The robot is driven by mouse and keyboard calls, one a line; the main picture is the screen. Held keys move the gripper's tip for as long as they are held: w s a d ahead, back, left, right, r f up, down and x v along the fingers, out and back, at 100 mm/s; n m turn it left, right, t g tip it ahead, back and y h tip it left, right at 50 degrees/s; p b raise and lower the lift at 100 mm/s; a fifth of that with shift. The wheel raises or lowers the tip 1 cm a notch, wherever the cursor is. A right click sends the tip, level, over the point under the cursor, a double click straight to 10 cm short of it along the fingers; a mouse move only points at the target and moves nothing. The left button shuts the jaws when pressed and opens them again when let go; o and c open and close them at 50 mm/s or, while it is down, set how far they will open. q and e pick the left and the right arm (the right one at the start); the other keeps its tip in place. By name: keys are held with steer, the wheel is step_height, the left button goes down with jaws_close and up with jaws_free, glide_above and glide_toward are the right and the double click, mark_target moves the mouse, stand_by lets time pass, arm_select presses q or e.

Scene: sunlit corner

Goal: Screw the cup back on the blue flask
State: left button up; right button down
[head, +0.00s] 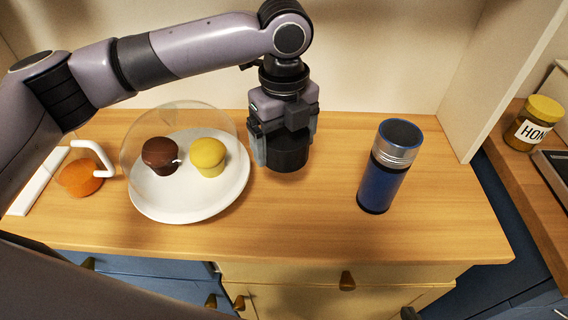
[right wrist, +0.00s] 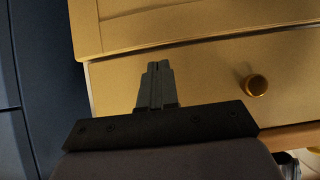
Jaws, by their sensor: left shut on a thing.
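The blue flask (head: 380,187) stands upright on the wooden counter, right of centre in the head view. Its silver neck is bare and its top looks open. My left gripper (head: 286,140) is shut on a dark, nearly black cup (head: 288,157), to the left of the flask and apart from it. The gripper points downward. I cannot tell whether the cup touches the counter. My right gripper (right wrist: 158,68) shows in the right wrist view with its fingers together and nothing between them, in front of a drawer.
A honey jar (head: 535,123) stands far right. Counter between cup and flask is clear.

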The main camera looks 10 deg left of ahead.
mark_target(284, 132)
arm_select(q)
step_height(284, 132, up, 10)
steer(key=shift+f, duration=0.2)
